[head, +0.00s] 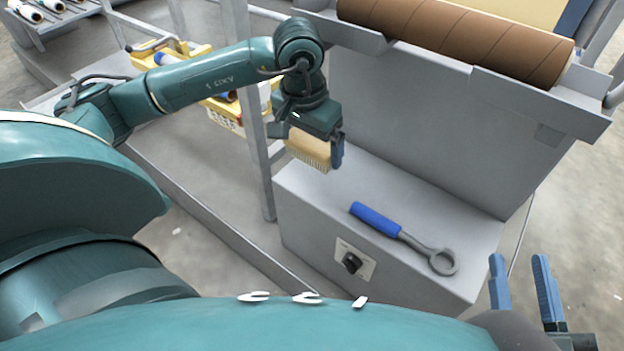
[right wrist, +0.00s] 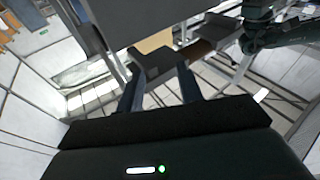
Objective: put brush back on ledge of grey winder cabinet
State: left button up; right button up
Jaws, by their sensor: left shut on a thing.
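The brush (head: 308,150) has a tan wooden block and pale bristles that point down. My left gripper (head: 314,143) is shut on it and holds it above the far left end of the ledge. The grey winder cabinet (head: 300,213) stands in the middle of the head view, and its flat top forms the ledge (head: 385,185). I cannot tell the exact gap between bristles and ledge. My right gripper (head: 520,283) is open and empty, right of the cabinet's near end; its fingers also show in the right wrist view (right wrist: 160,95).
A wrench with a blue handle (head: 376,219) lies on the near half of the ledge. A black knob (head: 352,263) is on the cabinet front. A brown roll (head: 455,38) rests above the back panel. A yellow crate (head: 228,108) stands behind the grey post (head: 257,150).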

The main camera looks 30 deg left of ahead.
aim_at(310, 160)
pick_arm(q)
notch_tip(310, 160, down, 4)
jog(key=shift+r+b, duration=0.15)
jog(key=shift+b, duration=0.35)
jog(key=shift+f, duration=0.35)
notch_tip(310, 160, down, 3)
jog(key=shift+f+b, duration=0.15)
jog(key=shift+b, duration=0.6)
pick_arm(e)
jog(key=shift+w+r+n+t+y, duration=0.25)
jog(key=shift+r+n+t+y, duration=0.15)
jog(key=shift+r, duration=0.25)
jog(key=shift+w+r+n+t+y, duration=0.3)
jog(key=shift+r+n+y, duration=0.1)
jog(key=shift+r+n, duration=0.15)
jog(key=shift+d, duration=0.1)
